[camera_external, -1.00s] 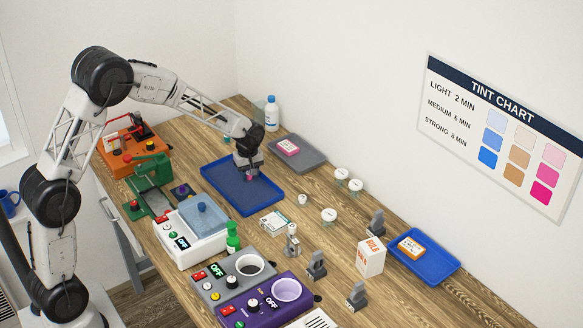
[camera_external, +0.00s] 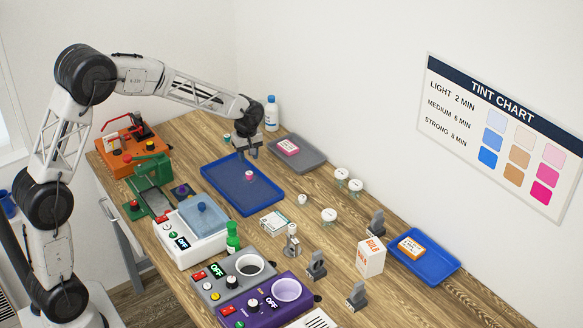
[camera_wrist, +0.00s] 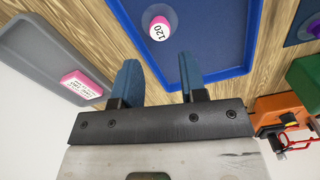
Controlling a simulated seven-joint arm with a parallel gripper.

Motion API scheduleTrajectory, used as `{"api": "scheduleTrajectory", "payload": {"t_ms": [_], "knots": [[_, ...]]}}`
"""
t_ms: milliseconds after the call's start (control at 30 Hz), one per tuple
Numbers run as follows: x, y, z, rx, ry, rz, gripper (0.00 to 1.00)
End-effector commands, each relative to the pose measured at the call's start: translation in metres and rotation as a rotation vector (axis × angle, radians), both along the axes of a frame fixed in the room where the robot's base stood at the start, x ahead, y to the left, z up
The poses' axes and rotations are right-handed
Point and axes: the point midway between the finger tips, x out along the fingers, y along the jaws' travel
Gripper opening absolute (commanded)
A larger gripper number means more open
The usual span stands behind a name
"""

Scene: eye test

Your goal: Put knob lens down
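The knob lens (camera_external: 249,175) lies in the large blue tray (camera_external: 228,200), pink with a pale knob on top. My gripper (camera_external: 248,154) is above the tray's far side, higher than the lens. In the wrist view my gripper (camera_wrist: 160,62) has its two fingers wide apart with nothing between them.
A grey tray (camera_external: 312,160) with a pink-labelled block (camera_external: 288,147) stands right of the gripper. A white bottle (camera_external: 272,114) stands behind it. A white machine with a blue lid (camera_external: 203,218) and a green press (camera_external: 152,177) stand left of the blue tray.

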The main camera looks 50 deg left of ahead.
Motion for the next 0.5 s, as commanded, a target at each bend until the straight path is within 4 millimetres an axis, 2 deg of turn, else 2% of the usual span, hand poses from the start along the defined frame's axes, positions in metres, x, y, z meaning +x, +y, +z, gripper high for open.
{"api": "scheduleTrajectory", "payload": {"t_ms": [200, 500], "knots": [[0.001, 0.000, 0.028, 0.001, -0.002, 0.000, 0.39], [0.000, 0.000, 0.041, 0.000, 0.000, 0.000, 0.39]]}}
